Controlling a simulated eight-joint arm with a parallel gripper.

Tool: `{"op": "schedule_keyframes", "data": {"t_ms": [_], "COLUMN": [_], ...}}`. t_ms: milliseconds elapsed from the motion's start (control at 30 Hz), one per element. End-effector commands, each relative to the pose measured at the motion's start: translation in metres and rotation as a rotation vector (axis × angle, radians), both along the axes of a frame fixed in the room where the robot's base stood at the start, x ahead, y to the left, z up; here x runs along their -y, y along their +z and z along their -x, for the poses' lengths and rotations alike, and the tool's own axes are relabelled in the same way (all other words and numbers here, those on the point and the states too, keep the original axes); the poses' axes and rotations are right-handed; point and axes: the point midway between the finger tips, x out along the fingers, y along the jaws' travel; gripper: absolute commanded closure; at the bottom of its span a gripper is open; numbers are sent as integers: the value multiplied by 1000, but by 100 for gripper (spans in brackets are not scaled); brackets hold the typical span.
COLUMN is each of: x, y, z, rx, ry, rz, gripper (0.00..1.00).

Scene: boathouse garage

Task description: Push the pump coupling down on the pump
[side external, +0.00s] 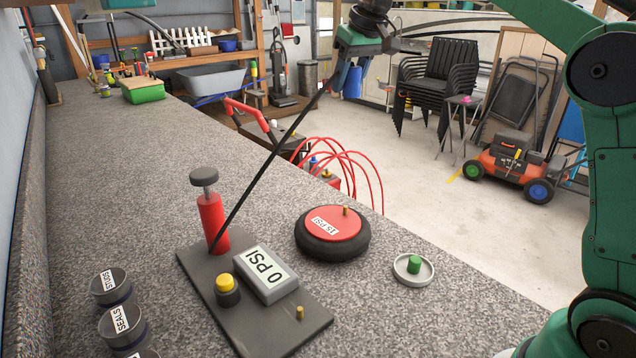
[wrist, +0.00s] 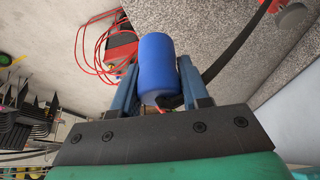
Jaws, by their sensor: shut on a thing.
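The pump (side external: 213,222) is a red upright cylinder with a grey knob on a dark base plate (side external: 262,338). The plate also carries a "0 PSI" gauge (side external: 266,275), a yellow button (side external: 225,284) and a small brass fitting (side external: 299,313). A black hose (side external: 275,152) runs from the pump up to my gripper (side external: 343,76), which is high beyond the bench, well away from the pump. In the wrist view, my gripper (wrist: 158,72) is shut on a blue cylindrical coupling (wrist: 157,58), with the hose meeting its lower end. In the side view the grip is hard to make out.
A black-rimmed red disc (side external: 333,224) with a brass stem and a white dish (side external: 413,272) with a green cap stand right of the pump. Grey cups (side external: 122,328) stand at front left. Red hoses (side external: 345,160) arch beyond the bench edge.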

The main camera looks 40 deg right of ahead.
Motion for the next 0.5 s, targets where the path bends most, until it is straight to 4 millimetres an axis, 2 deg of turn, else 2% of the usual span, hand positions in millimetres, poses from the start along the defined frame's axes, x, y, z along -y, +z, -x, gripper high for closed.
{"op": "schedule_keyframes", "data": {"t_ms": [367,500], "x": [0,-6], "y": [3,-1], "z": [0,-2], "rx": [0,0], "ry": [0,14], "rz": [0,0], "gripper": [100,100]}}
